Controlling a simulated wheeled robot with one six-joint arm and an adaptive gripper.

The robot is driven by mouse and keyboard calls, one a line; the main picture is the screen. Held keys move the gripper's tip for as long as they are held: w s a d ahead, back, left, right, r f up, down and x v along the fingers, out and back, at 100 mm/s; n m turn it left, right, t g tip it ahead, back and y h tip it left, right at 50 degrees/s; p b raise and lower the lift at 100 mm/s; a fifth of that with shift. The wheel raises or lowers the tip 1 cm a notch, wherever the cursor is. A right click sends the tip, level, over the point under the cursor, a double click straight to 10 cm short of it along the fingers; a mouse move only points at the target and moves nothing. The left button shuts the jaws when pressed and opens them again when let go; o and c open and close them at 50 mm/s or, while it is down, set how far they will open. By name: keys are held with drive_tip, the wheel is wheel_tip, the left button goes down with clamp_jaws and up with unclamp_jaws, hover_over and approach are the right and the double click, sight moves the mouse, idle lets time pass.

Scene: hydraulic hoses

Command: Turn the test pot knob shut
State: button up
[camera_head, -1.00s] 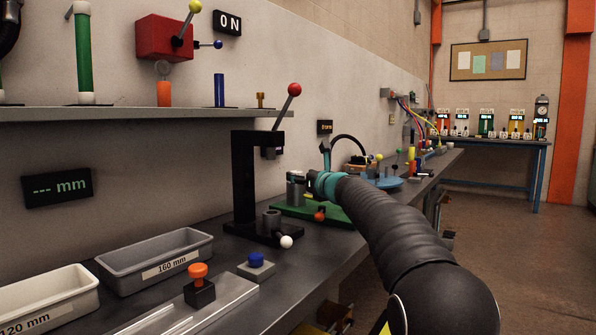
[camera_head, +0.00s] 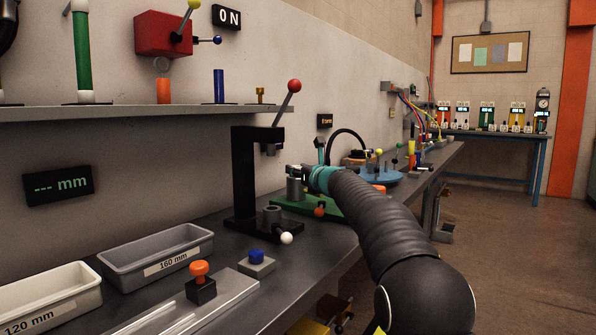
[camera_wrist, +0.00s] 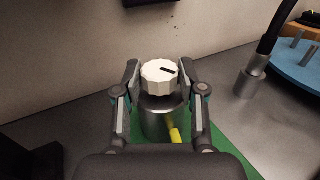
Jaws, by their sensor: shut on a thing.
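The test pot knob (camera_wrist: 158,78) is a white, faceted dial with a short dark mark on its top, pointing right in the wrist view. It sits on top of the metal test pot (camera_wrist: 163,119), which stands upright on a green plate (camera_wrist: 225,152). My gripper (camera_wrist: 160,72) is shut on the knob, one finger at its left side and one at its right. In the head view the pot (camera_head: 294,188) shows as a grey cylinder under my gripper (camera_head: 298,171). The knob is too small to make out clearly there.
A black press stand (camera_head: 243,180) with a red-balled lever is left of the pot. A blue round table (camera_head: 382,176) lies beyond it. A yellow piece (camera_wrist: 175,134) shows at the pot's near side.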

drive_tip(key=shift+m+t+h, duration=0.3)
drive_tip(key=shift+m+h, duration=0.1)
drive_tip(key=shift+h, duration=0.2)
drive_tip(key=h, duration=0.1)
drive_tip(key=m+t+h+b, duration=0.1)
drive_tip(key=shift+s+a+m+h, duration=0.1)
drive_tip(key=shift+a+m+h, duration=0.15)
drive_tip(key=shift+m+h, duration=0.05)
drive_tip(key=shift+a+r+m+t+h, duration=0.1)
drive_tip(key=shift+m+t+h, duration=0.3)
drive_tip(key=shift+m+h, duration=1.65)
drive_tip(key=shift+h, duration=0.75)
drive_tip(key=o, duration=1.2)
drive_tip(key=shift+c, duration=0.2)
drive_tip(key=s, duration=1.2)
